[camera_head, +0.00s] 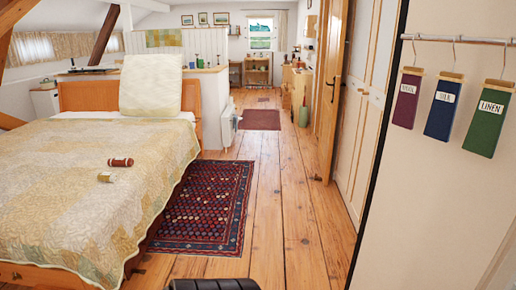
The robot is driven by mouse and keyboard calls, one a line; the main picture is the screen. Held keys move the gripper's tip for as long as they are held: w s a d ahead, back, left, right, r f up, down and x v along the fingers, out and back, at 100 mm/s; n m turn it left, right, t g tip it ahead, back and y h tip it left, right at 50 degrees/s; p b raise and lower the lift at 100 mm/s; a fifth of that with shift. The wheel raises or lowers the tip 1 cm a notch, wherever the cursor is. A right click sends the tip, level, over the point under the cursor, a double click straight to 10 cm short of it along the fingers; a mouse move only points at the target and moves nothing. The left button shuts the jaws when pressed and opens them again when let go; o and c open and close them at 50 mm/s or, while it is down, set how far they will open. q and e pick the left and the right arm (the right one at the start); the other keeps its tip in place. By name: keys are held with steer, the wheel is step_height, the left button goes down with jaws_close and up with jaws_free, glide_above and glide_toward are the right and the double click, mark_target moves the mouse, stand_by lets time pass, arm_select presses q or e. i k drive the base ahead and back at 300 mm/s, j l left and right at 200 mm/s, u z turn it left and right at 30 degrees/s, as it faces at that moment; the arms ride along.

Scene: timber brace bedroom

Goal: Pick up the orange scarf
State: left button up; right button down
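Two small rolled pieces lie on the bed's quilt. One roll is dark red with pale bands (121,162). The other roll is mustard-yellow with a white band (106,177) and lies just in front of it. Neither looks plainly orange, and I cannot tell which one is the orange scarf. Neither of my grippers is in view.
The bed (70,190) with a pale patterned quilt fills the left. A dark red patterned rug (205,205) lies beside it on bare planks. At right, purple (407,97), blue (444,107) and green (486,118) labelled hangings, the green reading "LINEN", hang from a rail (460,41).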

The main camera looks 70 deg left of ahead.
mark_target(117, 162)
steer(key=u, duration=3.45)
steer(key=i+l+z, duration=0.3)
steer(key=i, duration=0.85)
steer(key=i+l+z, duration=0.15)
steer(key=i+z, duration=0.2)
steer(key=i, duration=0.85)
steer(key=i+u, duration=0.4)
steer(key=i+l+u, duration=0.25)
steer(key=u, duration=0.15)
steer(key=i+l+u, duration=0.75)
steer(key=k+j, duration=0.05)
steer(key=j, duration=0.05)
